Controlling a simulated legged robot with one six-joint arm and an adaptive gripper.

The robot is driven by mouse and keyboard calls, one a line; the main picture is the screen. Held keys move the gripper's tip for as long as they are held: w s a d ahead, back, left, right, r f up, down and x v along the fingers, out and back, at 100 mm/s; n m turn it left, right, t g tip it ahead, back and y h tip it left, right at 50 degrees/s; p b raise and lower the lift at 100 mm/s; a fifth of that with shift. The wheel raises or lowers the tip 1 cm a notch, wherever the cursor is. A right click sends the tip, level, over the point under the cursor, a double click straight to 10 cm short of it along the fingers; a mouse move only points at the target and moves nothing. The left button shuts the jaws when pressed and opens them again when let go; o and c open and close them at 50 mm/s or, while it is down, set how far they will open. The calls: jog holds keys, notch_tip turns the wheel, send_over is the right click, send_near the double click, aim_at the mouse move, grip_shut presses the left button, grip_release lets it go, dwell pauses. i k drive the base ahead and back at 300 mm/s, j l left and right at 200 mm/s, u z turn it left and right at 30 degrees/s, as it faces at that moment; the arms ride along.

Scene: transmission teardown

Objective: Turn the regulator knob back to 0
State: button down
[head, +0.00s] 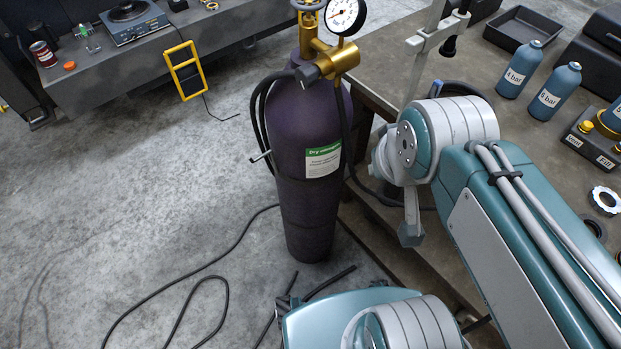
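A dark purple gas cylinder (303,215) stands upright on the floor with a green and white label (323,162) reading "Dry nitrogen". A brass regulator (341,62) sits at its top. A dark regulator knob (308,75) sticks out of the brass body toward the lower left. A round white pressure gauge (343,16) stands above the regulator. Its needle reading is too small to tell. A brass valve wheel (310,4) is cut by the top edge. My arm comes in from the lower right, right of the cylinder.
A workbench (390,62) lies right of the cylinder, with blue bottles (518,70) and a black tray (523,28). A grey stand (432,38) rises near its edge. Black hoses (205,268) lie on the floor. The floor left of the cylinder is mostly clear.

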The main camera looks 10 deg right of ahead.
aim_at(307, 76)
jog(key=k+j+z, duration=0.1)
jog(key=j+z, duration=0.25)
jog(key=k+j+z, duration=0.15)
jog(key=z, duration=0.25)
jog(key=j, duration=0.1)
